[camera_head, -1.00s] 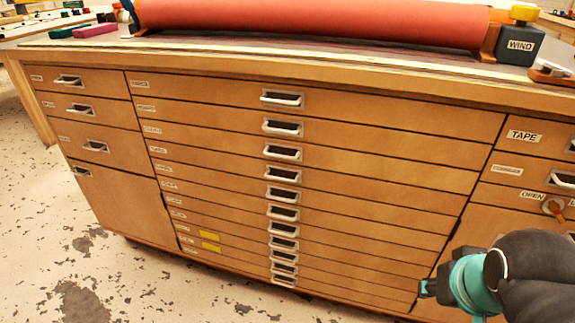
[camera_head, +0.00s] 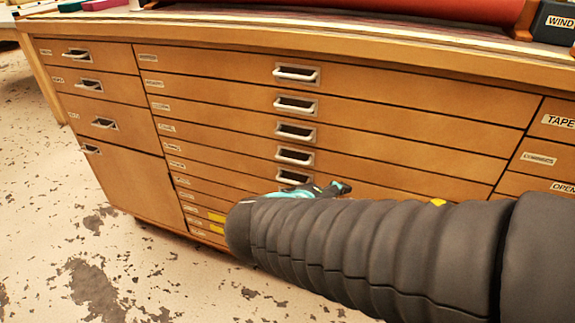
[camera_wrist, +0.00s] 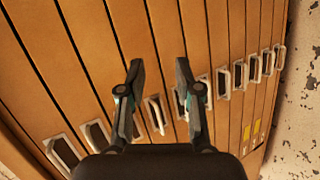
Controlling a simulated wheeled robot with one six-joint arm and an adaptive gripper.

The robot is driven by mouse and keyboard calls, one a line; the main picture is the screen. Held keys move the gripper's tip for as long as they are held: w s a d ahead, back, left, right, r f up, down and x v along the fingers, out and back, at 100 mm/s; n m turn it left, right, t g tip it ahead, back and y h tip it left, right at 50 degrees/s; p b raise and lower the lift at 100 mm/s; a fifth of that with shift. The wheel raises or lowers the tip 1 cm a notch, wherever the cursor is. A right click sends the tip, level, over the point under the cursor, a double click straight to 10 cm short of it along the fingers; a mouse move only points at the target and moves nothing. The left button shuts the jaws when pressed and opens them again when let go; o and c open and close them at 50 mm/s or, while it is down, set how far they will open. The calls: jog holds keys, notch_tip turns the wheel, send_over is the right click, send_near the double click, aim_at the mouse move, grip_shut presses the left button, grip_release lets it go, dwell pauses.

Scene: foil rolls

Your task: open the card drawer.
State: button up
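The wooden cabinet's middle bank of shallow drawers (camera_head: 400,110) fills the head view, all shut. Each visible drawer has a white-rimmed recessed pull and a small label, too small to read, so I cannot tell which is the card drawer. My gripper (camera_wrist: 159,75) is open and empty in the wrist view. One drawer pull (camera_wrist: 156,113) shows between its fingers; I cannot tell whether they touch it. In the head view my gripper's tip is beside the fifth pull (camera_head: 294,177). My arm hides the lower pulls.
Two yellow tags (camera_head: 216,223) mark low drawers at the left. A left bank of drawers (camera_head: 90,85) and a right section labelled TAPE (camera_head: 559,121) flank the middle bank. A red roll (camera_head: 450,10) lies on the countertop. Open speckled floor (camera_head: 60,210) is at the left.

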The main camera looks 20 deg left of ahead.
aim_at(289, 161)
jog(key=s+a+r+n+t+y, duration=0.1)
jog(key=s+a+n+t+y, duration=0.25)
jog(key=a, duration=0.95)
jog(key=shift+n+t, duration=0.35)
jog(key=x, duration=1.4)
jog(key=shift+w+a, duration=0.15)
grip_shut()
